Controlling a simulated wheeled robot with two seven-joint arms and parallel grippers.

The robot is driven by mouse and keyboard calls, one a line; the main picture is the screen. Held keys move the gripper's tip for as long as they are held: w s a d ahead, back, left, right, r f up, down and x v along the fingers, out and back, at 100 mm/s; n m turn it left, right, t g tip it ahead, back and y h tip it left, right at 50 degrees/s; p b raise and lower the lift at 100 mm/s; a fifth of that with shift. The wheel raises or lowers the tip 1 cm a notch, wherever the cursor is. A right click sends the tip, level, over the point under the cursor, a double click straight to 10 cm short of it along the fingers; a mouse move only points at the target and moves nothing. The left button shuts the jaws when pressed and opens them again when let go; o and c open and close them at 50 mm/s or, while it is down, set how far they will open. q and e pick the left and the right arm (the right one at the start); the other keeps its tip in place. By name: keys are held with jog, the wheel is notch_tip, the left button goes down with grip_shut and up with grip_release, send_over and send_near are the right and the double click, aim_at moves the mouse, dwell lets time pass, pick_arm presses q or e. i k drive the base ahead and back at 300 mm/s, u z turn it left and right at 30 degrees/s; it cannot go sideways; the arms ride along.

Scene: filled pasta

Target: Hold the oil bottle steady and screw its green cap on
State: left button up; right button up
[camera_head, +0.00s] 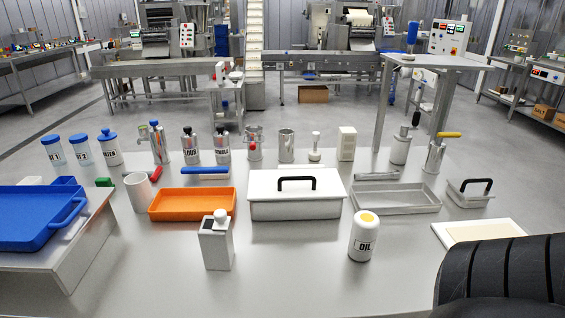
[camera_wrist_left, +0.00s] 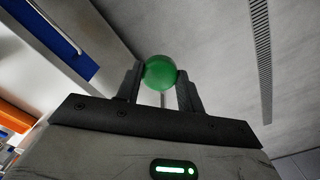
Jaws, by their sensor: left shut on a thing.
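The oil bottle (camera_head: 361,243) is a white cylinder with a black OIL label. It stands upright on the table, right of centre in the head view. Its top is uncapped and shows yellow. The green cap (camera_wrist_left: 160,72) looks round in the left wrist view. My left gripper (camera_wrist_left: 161,86) is shut on it, with one finger at each side. The left gripper does not show in the head view, so its distance from the bottle cannot be told. No right gripper shows in either view.
A white box-shaped dispenser (camera_head: 216,243) stands left of the bottle. Behind are a white lidded box (camera_head: 295,208), an orange tray (camera_head: 161,216) and a grey tray (camera_head: 397,208). A blue tray (camera_head: 30,238) lies at the left. The table between dispenser and bottle is clear.

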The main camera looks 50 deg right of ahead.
aim_at(365, 224)
jog(key=k, duration=0.3)
jog(key=z, duration=1)
